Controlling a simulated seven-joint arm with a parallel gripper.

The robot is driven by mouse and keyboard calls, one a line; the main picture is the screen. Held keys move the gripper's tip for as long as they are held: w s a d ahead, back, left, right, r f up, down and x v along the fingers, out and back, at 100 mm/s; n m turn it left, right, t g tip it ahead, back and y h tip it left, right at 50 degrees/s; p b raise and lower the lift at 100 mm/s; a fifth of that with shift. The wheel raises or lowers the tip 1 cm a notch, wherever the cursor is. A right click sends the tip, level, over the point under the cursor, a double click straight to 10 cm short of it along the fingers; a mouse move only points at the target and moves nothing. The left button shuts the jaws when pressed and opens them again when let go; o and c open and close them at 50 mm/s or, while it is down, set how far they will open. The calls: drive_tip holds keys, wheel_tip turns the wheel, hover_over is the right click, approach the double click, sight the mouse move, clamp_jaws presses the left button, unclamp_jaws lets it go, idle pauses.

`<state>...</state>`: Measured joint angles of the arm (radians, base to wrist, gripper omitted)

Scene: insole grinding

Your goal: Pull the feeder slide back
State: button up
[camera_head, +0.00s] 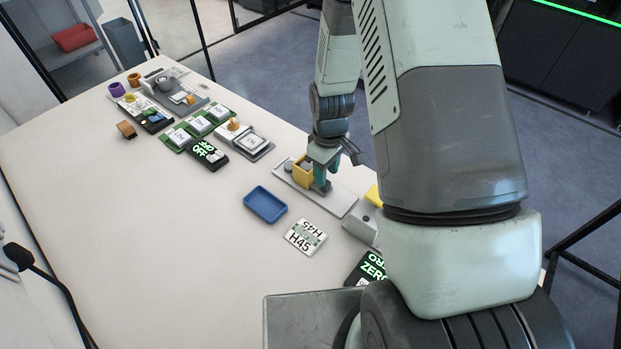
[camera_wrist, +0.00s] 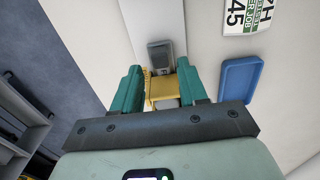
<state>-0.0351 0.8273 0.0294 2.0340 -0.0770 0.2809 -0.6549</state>
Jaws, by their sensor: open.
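The feeder is a long pale base plate (camera_head: 338,203) on the right side of the table, carrying a yellow block (camera_head: 300,170). A small grey block (camera_wrist: 160,54) stands on the plate just beyond the yellow one in the wrist view. My gripper (camera_head: 322,168) points down over the feeder, close to the yellow block. In the wrist view my gripper (camera_wrist: 158,72) has its two teal fingers apart, with the yellow block (camera_wrist: 164,90) showing between and below them. I cannot tell whether the fingers touch it. In the head view my gripper hides part of the feeder.
A blue tray (camera_head: 265,204) and an H45 card (camera_head: 306,237) lie in front of the feeder. A grey and yellow device (camera_head: 362,222) stands beside its near end. Several green and black fixtures (camera_head: 200,124) line the far table. The table's left side is clear.

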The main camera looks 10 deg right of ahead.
sight(344, 204)
drive_tip(key=shift+f, duration=2.8)
drive_tip(key=shift+r, duration=0.1)
drive_tip(key=shift+c, duration=0.3)
drive_tip(key=c, duration=0.4)
drive_tip(key=shift+s+d, duration=2.2)
drive_tip(key=o, duration=0.5)
drive_tip(key=shift+c, duration=0.2)
wheel_tip(344, 204, up, 7)
